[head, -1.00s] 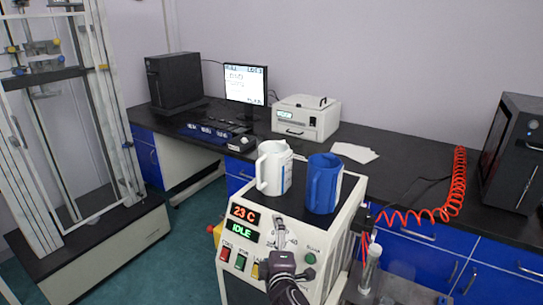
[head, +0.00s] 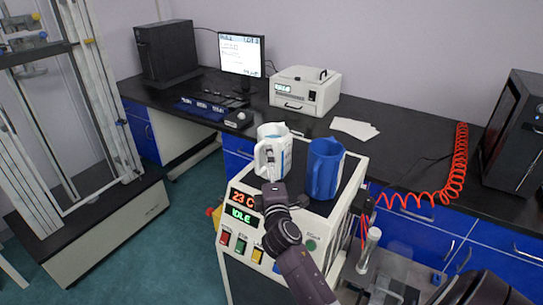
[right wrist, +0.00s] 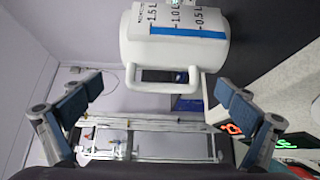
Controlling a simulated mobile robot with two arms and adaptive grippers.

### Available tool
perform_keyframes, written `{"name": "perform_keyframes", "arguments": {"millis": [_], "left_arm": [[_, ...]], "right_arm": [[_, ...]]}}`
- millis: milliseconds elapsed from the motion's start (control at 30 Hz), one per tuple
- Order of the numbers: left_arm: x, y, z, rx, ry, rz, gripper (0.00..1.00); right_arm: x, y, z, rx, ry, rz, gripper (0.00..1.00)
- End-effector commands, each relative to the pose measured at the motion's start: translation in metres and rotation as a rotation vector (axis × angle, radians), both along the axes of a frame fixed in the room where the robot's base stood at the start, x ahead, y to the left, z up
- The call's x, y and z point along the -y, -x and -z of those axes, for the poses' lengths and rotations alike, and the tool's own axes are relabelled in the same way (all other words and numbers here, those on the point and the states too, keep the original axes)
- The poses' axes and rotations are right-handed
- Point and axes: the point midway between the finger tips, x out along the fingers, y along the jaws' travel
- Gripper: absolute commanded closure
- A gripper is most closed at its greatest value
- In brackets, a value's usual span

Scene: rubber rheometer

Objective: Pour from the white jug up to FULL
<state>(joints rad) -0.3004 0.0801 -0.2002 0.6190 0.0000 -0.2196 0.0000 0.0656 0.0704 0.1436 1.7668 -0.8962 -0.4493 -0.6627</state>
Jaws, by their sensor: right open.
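The white jug (head: 275,152) stands upright on the black top of the machine (head: 318,230). In the right wrist view the jug (right wrist: 175,45) shows a blue strip and litre marks, and its handle (right wrist: 163,85) faces the gripper. My right gripper (head: 268,184) is at the jug's near side, by the handle. In the right wrist view the gripper's (right wrist: 160,106) fingers are spread wide on either side of the handle and hold nothing. No FULL mark can be made out. My left gripper is out of view.
A blue jug (head: 325,170) stands close to the right of the white jug. The machine's display (head: 242,205) reads 23 C and IDLE, above red, green and yellow buttons. A red coiled hose (head: 440,205) hangs at the right. The bench (head: 400,160) behind has bare room.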

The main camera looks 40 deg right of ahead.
Motion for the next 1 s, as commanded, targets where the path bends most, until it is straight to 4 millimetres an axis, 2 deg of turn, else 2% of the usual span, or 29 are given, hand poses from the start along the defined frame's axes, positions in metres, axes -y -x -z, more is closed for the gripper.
{"name": "perform_keyframes", "arguments": {"millis": [433,767,867,1000], "left_arm": [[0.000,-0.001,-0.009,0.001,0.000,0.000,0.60],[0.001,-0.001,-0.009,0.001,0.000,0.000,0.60],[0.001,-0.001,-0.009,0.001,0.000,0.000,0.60],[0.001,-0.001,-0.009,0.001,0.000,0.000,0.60]], "right_arm": [[0.017,-0.046,0.002,0.000,0.000,0.001,0.00],[0.020,-0.052,0.003,0.000,-0.001,0.000,0.00],[0.020,-0.052,0.003,0.000,-0.001,0.000,0.08],[0.020,-0.051,0.003,0.000,0.000,0.000,0.23]]}}
